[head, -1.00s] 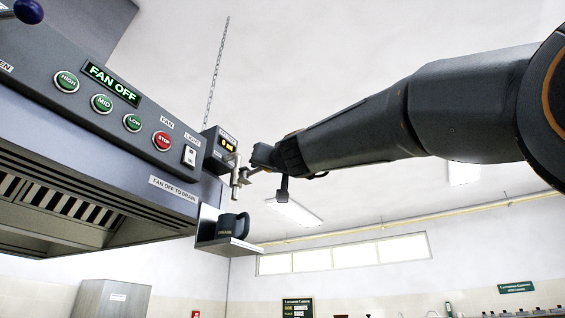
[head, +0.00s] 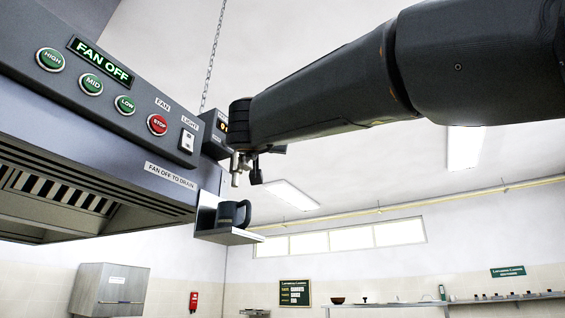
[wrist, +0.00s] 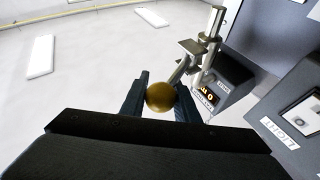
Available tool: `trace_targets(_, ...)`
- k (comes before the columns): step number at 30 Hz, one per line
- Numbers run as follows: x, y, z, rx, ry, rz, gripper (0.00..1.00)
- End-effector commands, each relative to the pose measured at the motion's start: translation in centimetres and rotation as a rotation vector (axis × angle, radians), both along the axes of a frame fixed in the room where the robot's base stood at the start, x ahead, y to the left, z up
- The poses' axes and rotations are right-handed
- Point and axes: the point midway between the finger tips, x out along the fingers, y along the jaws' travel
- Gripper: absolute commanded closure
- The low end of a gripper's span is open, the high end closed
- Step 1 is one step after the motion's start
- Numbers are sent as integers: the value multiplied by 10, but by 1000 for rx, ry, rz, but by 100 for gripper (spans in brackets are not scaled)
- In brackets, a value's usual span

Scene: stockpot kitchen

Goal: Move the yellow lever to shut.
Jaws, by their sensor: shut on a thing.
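The yellow lever shows in the wrist view as a round golden knob (wrist: 160,97) on a metal arm. The arm runs up to a steel valve and pipe (wrist: 208,50) beside a dark box with an amber display (wrist: 207,92). My gripper (wrist: 161,88) is shut on the knob, with one dark finger on each side. In the head view my arm hides the knob and most of the fingers; the lower end of the steel pipe (head: 236,170) shows below my wrist.
The hood (head: 90,160) at the left carries fan buttons, a lit FAN OFF sign (head: 101,61) and a light switch (head: 187,141). A small shelf (head: 229,236) with a dark mug (head: 233,213) sits under the pipe. A chain (head: 213,55) hangs nearby. Open room lies to the right.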

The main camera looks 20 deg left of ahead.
Motion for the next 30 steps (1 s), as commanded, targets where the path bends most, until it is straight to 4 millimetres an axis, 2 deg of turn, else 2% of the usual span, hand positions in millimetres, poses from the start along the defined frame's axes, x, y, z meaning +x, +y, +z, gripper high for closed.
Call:
trace_targets(1, 4, 9, -14, -13, 17, 2, 100)
trace_targets(12, 4, 8, -14, -13, 18, -1, 100)
trace_targets(13, 4, 8, -14, -13, 18, -1, 69)
trace_targets(16, 5, 8, -14, -13, 17, -2, 53)
trace_targets(30, 0, 3, -8, -7, 8, -3, 53)
